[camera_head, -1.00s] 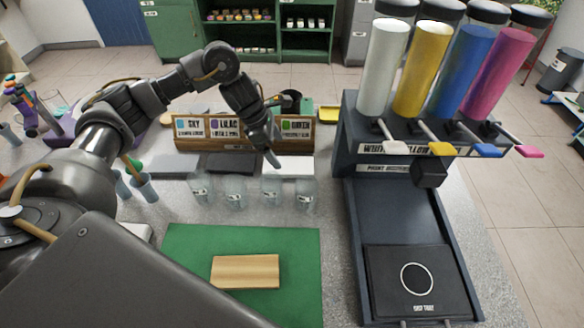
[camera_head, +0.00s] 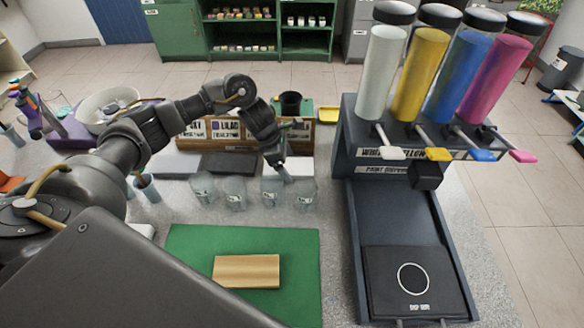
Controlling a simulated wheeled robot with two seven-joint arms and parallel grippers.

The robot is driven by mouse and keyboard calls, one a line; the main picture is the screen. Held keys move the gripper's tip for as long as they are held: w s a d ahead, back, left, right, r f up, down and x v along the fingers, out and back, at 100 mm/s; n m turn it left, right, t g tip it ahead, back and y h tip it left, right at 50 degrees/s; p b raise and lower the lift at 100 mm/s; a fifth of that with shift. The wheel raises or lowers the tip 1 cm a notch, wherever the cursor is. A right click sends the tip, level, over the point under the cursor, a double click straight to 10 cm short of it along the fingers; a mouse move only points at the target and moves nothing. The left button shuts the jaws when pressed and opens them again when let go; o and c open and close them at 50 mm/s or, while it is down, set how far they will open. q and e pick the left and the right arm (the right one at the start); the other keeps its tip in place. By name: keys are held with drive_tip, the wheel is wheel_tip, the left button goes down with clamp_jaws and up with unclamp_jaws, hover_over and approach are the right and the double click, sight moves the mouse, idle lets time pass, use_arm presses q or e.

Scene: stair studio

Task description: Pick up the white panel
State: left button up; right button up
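The white panel (camera_head: 301,166) lies flat on the counter behind the row of clear cups, in front of the labelled wooden rack. My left gripper (camera_head: 282,170) points down at the left part of the white panel and hides some of it. Its fingers are small and dark here, so I cannot tell whether they are open or shut, or whether they touch the panel. A dark panel (camera_head: 231,163) and a pale grey panel (camera_head: 174,164) lie to its left. My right gripper is out of view.
Several clear cups (camera_head: 235,193) stand close in front of the panels. The wooden rack (camera_head: 222,131) stands behind them. A paint dispenser (camera_head: 347,150) rises on the right. A wooden block (camera_head: 246,271) lies on a green mat (camera_head: 190,240). A white bowl (camera_head: 108,106) is at left.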

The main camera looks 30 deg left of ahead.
use_arm(q)
drive_tip(key=c, duration=1)
drive_tip(key=shift+o, duration=0.2)
drive_tip(key=shift+r, duration=0.1)
